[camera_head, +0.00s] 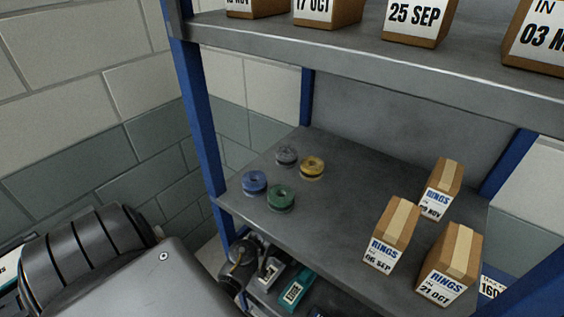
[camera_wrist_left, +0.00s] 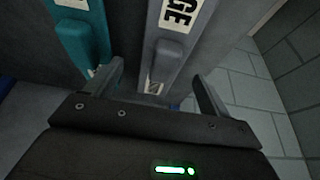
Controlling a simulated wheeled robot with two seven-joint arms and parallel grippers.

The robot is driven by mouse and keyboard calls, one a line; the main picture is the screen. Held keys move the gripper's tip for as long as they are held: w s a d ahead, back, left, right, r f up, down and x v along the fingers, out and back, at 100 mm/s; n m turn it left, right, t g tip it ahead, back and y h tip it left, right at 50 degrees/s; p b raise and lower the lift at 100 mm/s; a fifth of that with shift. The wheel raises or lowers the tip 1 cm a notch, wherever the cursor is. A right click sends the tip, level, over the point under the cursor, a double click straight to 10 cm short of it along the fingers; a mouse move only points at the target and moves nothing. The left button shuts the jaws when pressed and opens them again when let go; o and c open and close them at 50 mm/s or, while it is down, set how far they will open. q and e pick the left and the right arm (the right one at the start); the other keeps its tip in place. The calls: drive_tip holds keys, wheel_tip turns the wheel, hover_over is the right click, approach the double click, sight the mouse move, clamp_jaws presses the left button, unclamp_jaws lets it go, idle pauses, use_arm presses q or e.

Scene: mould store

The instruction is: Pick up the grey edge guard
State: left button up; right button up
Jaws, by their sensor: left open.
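The grey edge guard (camera_wrist_left: 165,62) is in the left wrist view, a long grey piece with a raised block and a white label ending in "GE". Its near end lies between the fingers of my left gripper (camera_wrist_left: 162,90), which is open; I see no grip on it. In the head view a grey labelled piece (camera_head: 270,271), apparently this guard, lies on the low shelf. A teal piece (camera_wrist_left: 82,38) lies beside it, outside the left finger; it also shows in the head view (camera_head: 296,289). My right gripper is not in view.
On the shelf above stand several tape rolls, such as a green one (camera_head: 281,198), and ring boxes (camera_head: 391,235). A blue rack post (camera_head: 204,140) rises at the left. A dark rounded part (camera_head: 240,255) beside the grey piece is unclear. A block wall (camera_wrist_left: 285,85) is at right in the wrist view.

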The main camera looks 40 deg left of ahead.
use_arm(q)
drive_tip(key=shift+a+p+x, duration=0.2)
drive_tip(key=shift+p+x, duration=0.4)
drive_tip(key=shift+x, duration=2)
drive_tip(key=c, duration=1)
drive_tip(key=shift+r, duration=0.15)
